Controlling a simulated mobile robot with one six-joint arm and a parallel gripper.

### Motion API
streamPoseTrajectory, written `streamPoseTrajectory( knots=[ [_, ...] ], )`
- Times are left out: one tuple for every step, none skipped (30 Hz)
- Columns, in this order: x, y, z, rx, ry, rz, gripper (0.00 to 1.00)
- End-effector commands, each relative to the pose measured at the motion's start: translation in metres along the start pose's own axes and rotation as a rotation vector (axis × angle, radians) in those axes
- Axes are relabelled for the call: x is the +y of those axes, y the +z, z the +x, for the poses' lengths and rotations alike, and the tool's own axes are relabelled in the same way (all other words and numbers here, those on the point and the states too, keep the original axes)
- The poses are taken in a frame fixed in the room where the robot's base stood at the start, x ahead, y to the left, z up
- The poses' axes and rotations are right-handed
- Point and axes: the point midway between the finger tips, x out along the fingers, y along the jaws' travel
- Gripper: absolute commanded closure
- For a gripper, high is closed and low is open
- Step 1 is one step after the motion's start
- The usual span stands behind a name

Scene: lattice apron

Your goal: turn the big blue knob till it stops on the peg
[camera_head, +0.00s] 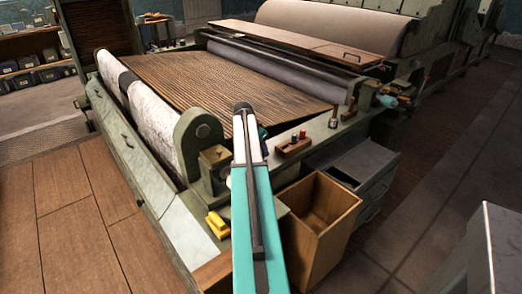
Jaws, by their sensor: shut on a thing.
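My arm reaches up from the bottom centre of the head view, over the near corner of the loom-like machine. Its dark end joint stands in front of the brown slatted web, and my gripper is hidden behind the arm. A small dark blue-teal patch (262,131) shows just right of the arm; I cannot tell whether it is the big blue knob or part of my arm. No peg can be made out. A pale teal piece (387,101) sits at the machine's far right end.
A wooden block with small red and dark knobs (293,145) sits on the green side rail. A yellow piece (217,224) lies left of my arm. An open wooden bin (340,198) and a grey cabinet (372,160) stand at right. The brown floor at left is clear.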

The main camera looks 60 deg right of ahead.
Motion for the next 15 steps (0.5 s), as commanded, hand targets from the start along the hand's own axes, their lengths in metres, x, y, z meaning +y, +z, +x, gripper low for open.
streamPoseTrajectory(
  knots=[
    [-0.0013, -0.0011, 0.0005, 0.002, 0.008, 0.020, 0.85],
    [-0.0013, -0.0011, 0.0005, 0.002, 0.014, 0.033, 0.85],
    [-0.0011, -0.0010, 0.0004, 0.001, 0.020, 0.046, 0.85],
    [-0.0012, -0.0010, 0.0004, 0.001, 0.024, 0.057, 0.85],
    [-0.0012, -0.0010, 0.0003, 0.001, 0.027, 0.065, 0.85],
    [-0.0012, -0.0009, 0.0003, 0.001, 0.031, 0.075, 0.85],
    [-0.0012, -0.0009, 0.0003, 0.001, 0.033, 0.082, 0.85],
    [-0.0012, -0.0009, 0.0003, 0.001, 0.036, 0.087, 0.85],
    [-0.0011, -0.0008, 0.0002, 0.001, 0.038, 0.093, 0.85],
    [-0.0010, -0.0008, 0.0002, 0.001, 0.039, 0.096, 0.86],
    [-0.0010, -0.0007, 0.0002, 0.001, 0.041, 0.099, 0.85],
    [-0.0009, -0.0007, 0.0001, 0.000, 0.042, 0.102, 0.85],
    [-0.0008, -0.0006, 0.0001, 0.000, 0.042, 0.104, 0.85],
    [-0.0007, -0.0006, 0.0001, 0.000, 0.043, 0.104, 0.85],
    [-0.0006, -0.0006, 0.0001, 0.000, 0.043, 0.105, 0.85]
  ],
)
